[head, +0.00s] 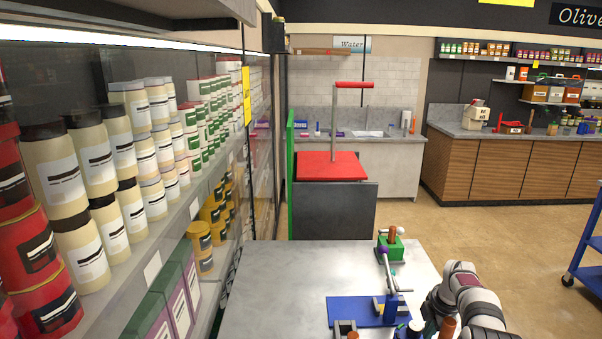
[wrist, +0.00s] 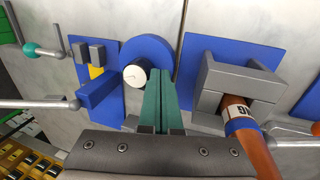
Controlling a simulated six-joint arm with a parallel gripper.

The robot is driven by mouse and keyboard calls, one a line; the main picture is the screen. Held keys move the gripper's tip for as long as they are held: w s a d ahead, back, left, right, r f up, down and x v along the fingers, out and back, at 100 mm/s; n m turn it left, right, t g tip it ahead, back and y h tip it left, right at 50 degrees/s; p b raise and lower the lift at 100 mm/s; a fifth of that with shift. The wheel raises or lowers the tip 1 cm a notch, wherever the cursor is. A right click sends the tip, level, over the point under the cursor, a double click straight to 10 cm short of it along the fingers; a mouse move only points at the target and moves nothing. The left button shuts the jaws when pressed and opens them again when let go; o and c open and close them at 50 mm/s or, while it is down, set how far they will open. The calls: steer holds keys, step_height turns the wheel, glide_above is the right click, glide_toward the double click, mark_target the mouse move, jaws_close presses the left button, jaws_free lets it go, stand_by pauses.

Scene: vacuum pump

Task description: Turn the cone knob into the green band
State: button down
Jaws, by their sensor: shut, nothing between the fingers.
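In the wrist view, a pale round knob (wrist: 135,75) with a small dark mark on its face stands at a rounded blue mount (wrist: 150,52). It looks like the cone knob, though its cone shape is not clear from this angle. My gripper (wrist: 158,78) has green fingers shut together, with nothing between them. The fingertips are just right of the knob in the picture; I cannot tell whether they touch it. I cannot make out a green band. In the head view, my arm hides much of this area.
A grey bracket (wrist: 238,82) with a brown handle (wrist: 250,138) stands close on the right. A blue block (wrist: 97,90) and a metal rod with a teal ball (wrist: 30,49) are on the left. The grey worktop (head: 280,290) is bare on its left side.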

steer(key=v, duration=0.2)
steer(key=w+v, duration=0.1)
steer(key=v, duration=0.1)
steer(key=shift+r, duration=0.5)
